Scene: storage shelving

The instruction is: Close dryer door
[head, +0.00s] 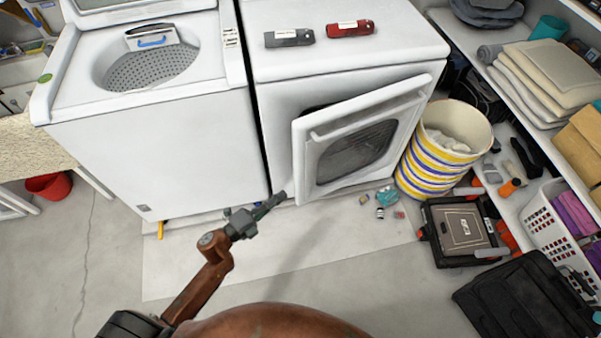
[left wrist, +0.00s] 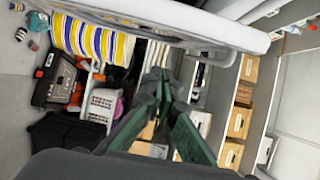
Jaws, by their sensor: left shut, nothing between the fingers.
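The white dryer (head: 345,50) stands right of a top-loading washer. Its door (head: 305,165), white with a dark window, is partly open. The door's free edge is at the left, swung out from the dryer front, and a dark gap shows behind its top. My left gripper (head: 280,197) is shut and empty, low and just left of the door's lower left corner. I cannot tell whether it touches the door. In the left wrist view, the green gripper fingers (left wrist: 158,78) point toward the shelving, and a pale panel, likely the door (left wrist: 200,25), crosses the top. My right gripper is out of view.
The washer (head: 150,130) has its lid up. A striped basket (head: 435,165) stands right of the door. Small items lie on the floor below the door. A black toolbox (head: 460,235), a black case (head: 525,300) and loaded shelves fill the right. Floor before the dryer is mostly clear.

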